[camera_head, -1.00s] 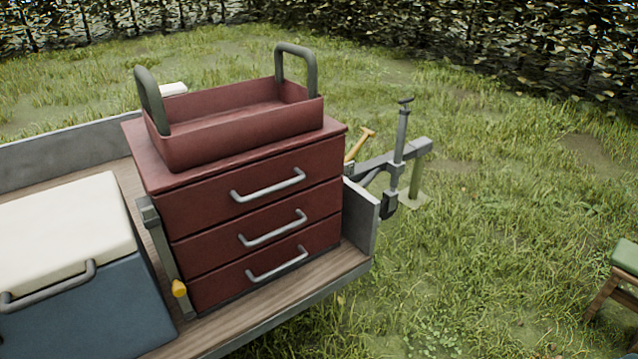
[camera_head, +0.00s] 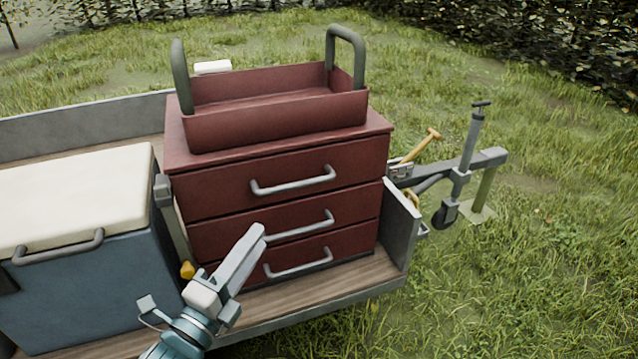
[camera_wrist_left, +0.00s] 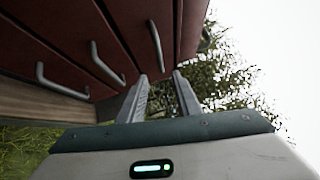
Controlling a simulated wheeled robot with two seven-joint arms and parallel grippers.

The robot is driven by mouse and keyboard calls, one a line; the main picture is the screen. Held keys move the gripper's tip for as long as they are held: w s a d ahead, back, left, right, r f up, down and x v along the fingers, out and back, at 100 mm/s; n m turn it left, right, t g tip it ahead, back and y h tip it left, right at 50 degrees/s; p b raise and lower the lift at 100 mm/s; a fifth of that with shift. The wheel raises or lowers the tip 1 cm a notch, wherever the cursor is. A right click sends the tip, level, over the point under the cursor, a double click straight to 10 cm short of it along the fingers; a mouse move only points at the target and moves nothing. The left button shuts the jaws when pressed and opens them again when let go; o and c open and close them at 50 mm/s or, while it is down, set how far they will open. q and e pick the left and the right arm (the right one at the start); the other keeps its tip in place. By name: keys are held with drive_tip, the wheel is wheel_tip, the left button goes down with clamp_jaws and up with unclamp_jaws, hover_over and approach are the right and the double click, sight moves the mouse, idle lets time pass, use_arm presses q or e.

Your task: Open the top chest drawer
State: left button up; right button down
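The dark red chest (camera_head: 182,160) stands on a trailer bed with three closed drawers. The top drawer (camera_head: 225,190) has a grey bar handle (camera_head: 293,181). My left gripper (camera_head: 254,234) is in front of the chest, below the top handle and overlapping the lower drawers in the head view. In the left wrist view its two fingers (camera_wrist_left: 160,77) are apart with nothing between them. There the top handle (camera_wrist_left: 155,46) lies just beyond the fingertips, apart from them. My right gripper is in neither view.
An open red tray (camera_head: 275,128) with two upright handles sits on the chest. A blue cooler (camera_head: 80,300) with a cream lid stands to the left. The trailer's end wall (camera_head: 402,235) and hitch (camera_head: 470,165) are at the right. Grass lies in front.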

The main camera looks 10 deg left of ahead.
sight(296, 185)
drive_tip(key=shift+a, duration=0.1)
use_arm(q)
drive_tip(key=shift+w, duration=0.1)
